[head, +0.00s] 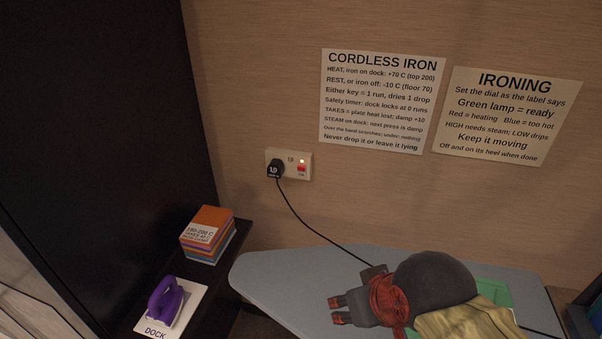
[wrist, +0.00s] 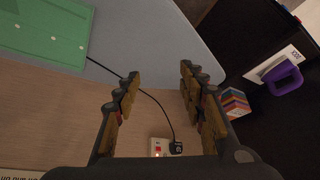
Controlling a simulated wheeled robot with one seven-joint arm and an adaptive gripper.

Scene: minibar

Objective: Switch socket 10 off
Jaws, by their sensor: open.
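Socket 10 (head: 290,164) is a cream wall plate in the head view, with a black plug (head: 275,169) in its left side. On its right side are a red switch (head: 301,169) and a small bright lamp above it. A black cord runs from the plug down to the ironing board. My gripper (head: 338,310) is open and empty over the board, below and right of the socket, and apart from it. In the wrist view the socket (wrist: 158,147) shows beyond my open fingers (wrist: 160,90), near the bottom centre.
A grey-blue ironing board (head: 275,275) lies under my arm, with a green cloth (wrist: 48,32) on it. A purple iron (head: 165,300) on its dock and a stack of coloured cloths (head: 208,234) stand on the dark shelf at left. Two paper signs hang above.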

